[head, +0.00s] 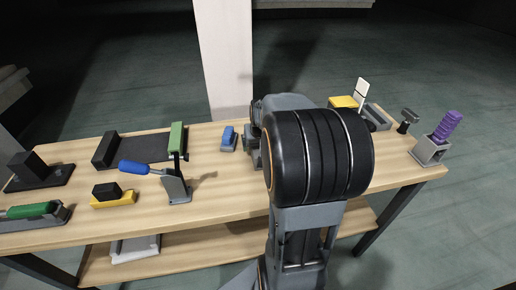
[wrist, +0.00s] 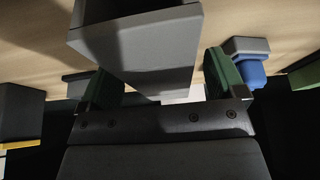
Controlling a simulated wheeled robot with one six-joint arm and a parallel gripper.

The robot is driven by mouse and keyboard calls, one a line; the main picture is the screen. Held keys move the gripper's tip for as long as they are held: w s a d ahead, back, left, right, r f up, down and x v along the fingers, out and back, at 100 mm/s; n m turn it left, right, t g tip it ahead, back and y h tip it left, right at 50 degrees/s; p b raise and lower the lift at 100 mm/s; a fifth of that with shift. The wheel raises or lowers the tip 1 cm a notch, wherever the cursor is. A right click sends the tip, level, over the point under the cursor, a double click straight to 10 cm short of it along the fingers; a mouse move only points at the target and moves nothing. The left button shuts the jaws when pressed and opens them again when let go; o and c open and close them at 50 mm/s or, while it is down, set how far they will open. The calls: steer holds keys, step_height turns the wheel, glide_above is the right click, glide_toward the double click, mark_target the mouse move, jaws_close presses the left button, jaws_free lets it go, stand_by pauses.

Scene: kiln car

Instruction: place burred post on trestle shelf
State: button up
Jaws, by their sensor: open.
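My gripper (wrist: 160,70) is open in the wrist view, with a green-lined finger on each side. A grey block-like piece (wrist: 145,45) shows between and beyond the fingers, close to them; I cannot tell whether either finger touches it. I cannot tell for sure which thing is the burred post. In the head view my arm hides the gripper and the middle of the table. The lower wooden shelf (head: 205,250) runs under the tabletop between the dark legs and seems to be the trestle shelf.
A pale tray (head: 135,248) lies on the lower shelf's left.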

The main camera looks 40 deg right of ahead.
steer(key=shift+x, duration=1.15)
steer(key=shift+c, duration=0.2)
steer(key=shift+r, duration=0.1)
steer(key=c, duration=1.5)
steer(key=shift+r, duration=0.15)
